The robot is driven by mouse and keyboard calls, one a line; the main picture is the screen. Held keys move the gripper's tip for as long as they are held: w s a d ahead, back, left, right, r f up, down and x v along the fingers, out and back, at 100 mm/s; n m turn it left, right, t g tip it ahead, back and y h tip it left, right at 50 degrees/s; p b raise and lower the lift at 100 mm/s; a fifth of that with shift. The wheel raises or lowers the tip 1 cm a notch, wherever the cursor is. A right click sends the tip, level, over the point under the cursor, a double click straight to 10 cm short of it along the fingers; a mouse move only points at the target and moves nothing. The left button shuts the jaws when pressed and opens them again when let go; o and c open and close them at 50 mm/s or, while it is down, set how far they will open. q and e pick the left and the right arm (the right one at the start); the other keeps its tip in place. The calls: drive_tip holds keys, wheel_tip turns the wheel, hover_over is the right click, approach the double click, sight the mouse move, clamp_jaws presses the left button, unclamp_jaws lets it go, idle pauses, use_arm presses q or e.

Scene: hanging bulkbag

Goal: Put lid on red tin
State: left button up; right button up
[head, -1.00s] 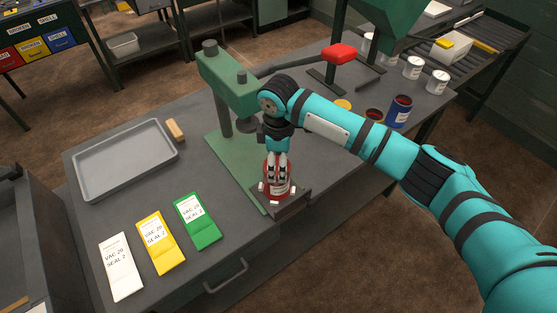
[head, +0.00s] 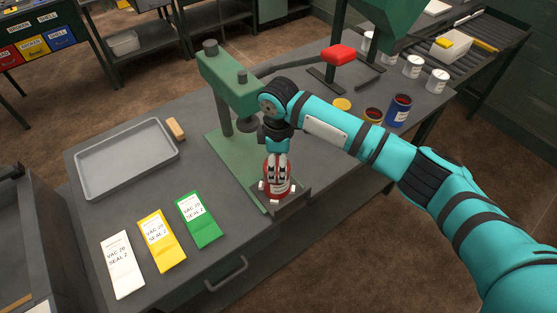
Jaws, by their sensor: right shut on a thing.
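The red tin (head: 277,194) with a white label stands upright on a dark plate, in front of the green press. My right gripper (head: 278,181) points straight down over it, its fingers close together and covering the top and front of the tin. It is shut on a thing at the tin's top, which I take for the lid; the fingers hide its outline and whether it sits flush. My left gripper is not in view.
The green press (head: 229,79) rises just behind the tin. A grey tray (head: 125,160) and white, yellow and green packets lie to the left. A yellow disc (head: 342,104) and a blue tin (head: 399,111) are at right, behind my arm.

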sight(278, 166)
drive_tip(key=shift+f, duration=0.1)
idle(0.3)
drive_tip(key=o, duration=1.1)
drive_tip(key=shift+r+p, duration=3.6)
drive_tip(key=shift+p, duration=0.15)
drive_tip(key=shift+s+f, duration=0.1)
